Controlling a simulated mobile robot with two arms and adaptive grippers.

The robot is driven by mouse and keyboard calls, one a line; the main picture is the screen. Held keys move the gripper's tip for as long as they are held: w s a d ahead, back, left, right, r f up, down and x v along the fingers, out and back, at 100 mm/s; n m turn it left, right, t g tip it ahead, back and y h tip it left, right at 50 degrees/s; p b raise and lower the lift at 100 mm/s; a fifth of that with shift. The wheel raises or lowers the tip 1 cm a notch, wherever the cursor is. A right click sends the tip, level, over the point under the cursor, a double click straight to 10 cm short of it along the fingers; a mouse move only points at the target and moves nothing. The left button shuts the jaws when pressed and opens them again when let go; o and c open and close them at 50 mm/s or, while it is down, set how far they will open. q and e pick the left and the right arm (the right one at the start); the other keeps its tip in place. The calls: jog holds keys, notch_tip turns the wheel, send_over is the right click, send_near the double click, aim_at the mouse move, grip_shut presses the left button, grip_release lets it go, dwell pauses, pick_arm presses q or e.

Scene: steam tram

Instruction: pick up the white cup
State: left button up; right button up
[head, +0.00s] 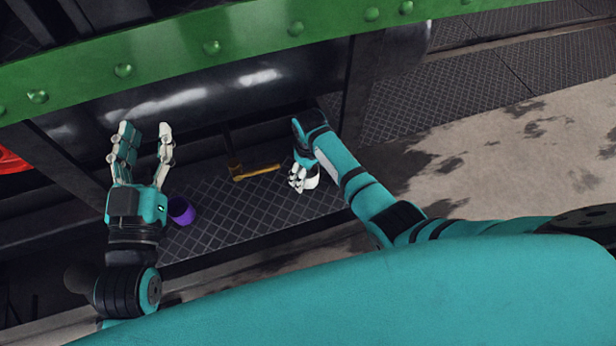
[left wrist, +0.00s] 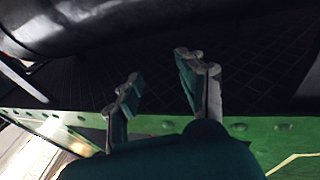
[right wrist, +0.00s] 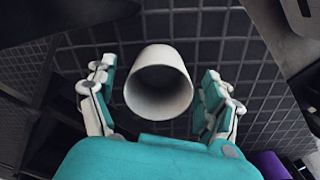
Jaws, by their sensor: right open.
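The white cup (right wrist: 158,85) stands on the dark grid-patterned floor plate in the right wrist view, its open mouth facing the camera. My right gripper (right wrist: 158,92) is open, with its fingers on both sides of the cup and small gaps visible. In the head view my right gripper (head: 302,178) is low over the plate and largely covers the cup. My left gripper (head: 144,142) is open and empty, raised at the left. Its two spread fingers also show in the left wrist view (left wrist: 163,80).
A purple cup (head: 181,211) stands on the plate (head: 240,215) beside my left gripper. A yellow-handled tool (head: 257,172) lies between the arms. A green riveted beam (head: 250,42) and a dark cylinder (head: 225,92) lie beyond. A red object (head: 12,162) shows at the left edge.

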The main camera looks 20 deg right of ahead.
jog(key=shift+f+b, duration=0.35)
jog(key=shift+f, duration=0.6)
pick_arm(q)
jog(key=r+t, duration=0.1)
jog(key=r, duration=0.1)
jog(key=s+r+t+h, duration=0.1)
jog(key=r, duration=0.1)
jog(key=shift+s+d+r+t, duration=0.15)
jog(key=shift+r+t, duration=0.05)
jog(key=shift+t, duration=0.2)
pick_arm(e)
jog(key=shift+c, duration=0.3)
jog(key=c, duration=1.2)
jog(key=shift+r, duration=0.1)
